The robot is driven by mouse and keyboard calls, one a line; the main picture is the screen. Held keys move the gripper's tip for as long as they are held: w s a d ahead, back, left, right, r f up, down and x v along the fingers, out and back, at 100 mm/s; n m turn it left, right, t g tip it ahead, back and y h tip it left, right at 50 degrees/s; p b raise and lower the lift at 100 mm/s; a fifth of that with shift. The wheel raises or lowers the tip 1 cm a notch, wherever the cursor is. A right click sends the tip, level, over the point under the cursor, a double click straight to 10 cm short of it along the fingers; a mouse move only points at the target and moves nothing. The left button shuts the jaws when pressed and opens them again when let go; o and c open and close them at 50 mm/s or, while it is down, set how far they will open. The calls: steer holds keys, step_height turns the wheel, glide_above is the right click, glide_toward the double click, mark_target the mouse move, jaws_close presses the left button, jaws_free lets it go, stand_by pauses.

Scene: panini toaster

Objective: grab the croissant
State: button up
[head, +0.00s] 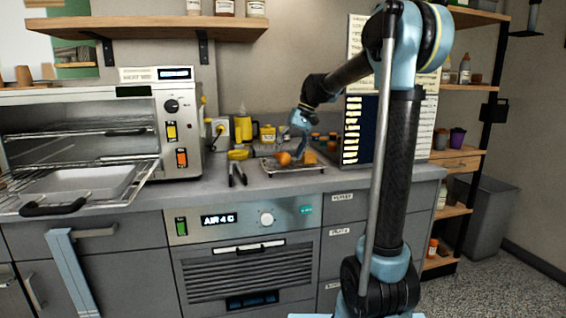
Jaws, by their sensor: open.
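A small metal tray (290,168) sits on the grey counter, right of the toaster oven. On it are two orange-brown pieces of food. The left, rounder one (284,158) looks like the croissant, but it is too small to be sure. The other piece (309,157) lies to its right. My gripper (299,156) points down over the tray, between or just behind the two pieces. It is open. Its fingertips are small and partly hidden, and I cannot tell whether they touch either piece.
A toaster oven (175,130) stands at left with its door open and a pan (85,183) on the rack. Yellow containers (243,128) stand behind. A dark board (365,130) stands to the right.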

steer(key=shift+x, duration=1.5)
steer(key=c, duration=1.1)
steer(key=shift+o, duration=0.2)
